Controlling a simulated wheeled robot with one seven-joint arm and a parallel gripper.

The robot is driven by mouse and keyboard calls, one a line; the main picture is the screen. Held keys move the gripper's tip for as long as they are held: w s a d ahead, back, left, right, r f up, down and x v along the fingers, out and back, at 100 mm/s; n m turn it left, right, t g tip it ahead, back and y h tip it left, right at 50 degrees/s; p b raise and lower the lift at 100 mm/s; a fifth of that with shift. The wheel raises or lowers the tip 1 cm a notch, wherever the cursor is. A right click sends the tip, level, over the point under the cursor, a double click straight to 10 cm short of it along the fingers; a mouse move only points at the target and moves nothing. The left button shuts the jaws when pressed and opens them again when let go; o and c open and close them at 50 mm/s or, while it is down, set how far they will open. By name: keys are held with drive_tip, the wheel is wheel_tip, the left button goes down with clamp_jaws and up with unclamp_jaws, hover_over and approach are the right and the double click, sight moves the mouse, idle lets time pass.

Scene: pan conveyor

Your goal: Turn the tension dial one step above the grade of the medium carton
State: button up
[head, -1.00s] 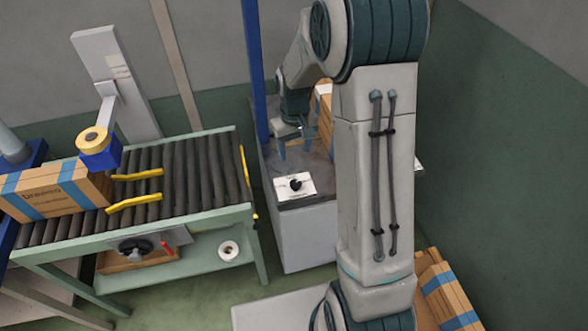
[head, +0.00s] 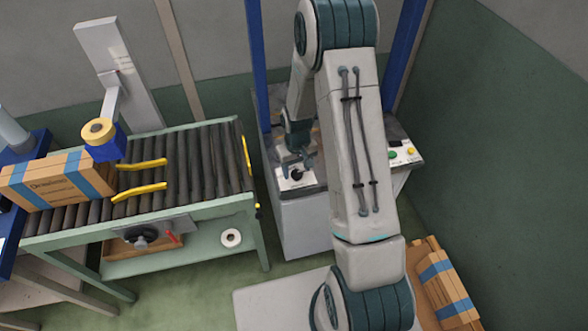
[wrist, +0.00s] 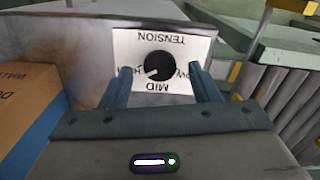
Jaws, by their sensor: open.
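The tension dial (wrist: 159,66) is a round black knob with a pale pointer line on a white plate, which reads upside down in the wrist view with "TENSION" and "MID" legible. The side labels are partly hidden by my fingers. In the head view the dial (head: 296,174) sits on the front of the grey bench top. My gripper (wrist: 162,88) is open, its two fingers on either side of the dial; contact cannot be told. It also shows just above the dial in the head view (head: 293,163). A carton (wrist: 28,108) stands at the left of the wrist view.
A roller conveyor (head: 205,165) with yellow guides carries a blue-taped carton (head: 60,182) on the left. A panel with green and red buttons (head: 403,152) is at the bench's right. More cartons (head: 445,290) lie at lower right. A tape roll (head: 231,238) sits on the lower shelf.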

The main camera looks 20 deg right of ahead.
drive_tip(key=shift+f, duration=0.7)
drive_tip(key=c, duration=1)
drive_tip(key=shift+f+b, duration=0.15)
drive_tip(key=shift+b, duration=0.45)
drive_tip(key=shift+r+m, duration=0.2)
drive_tip(key=shift+m, duration=0.2)
drive_tip(key=o, duration=1)
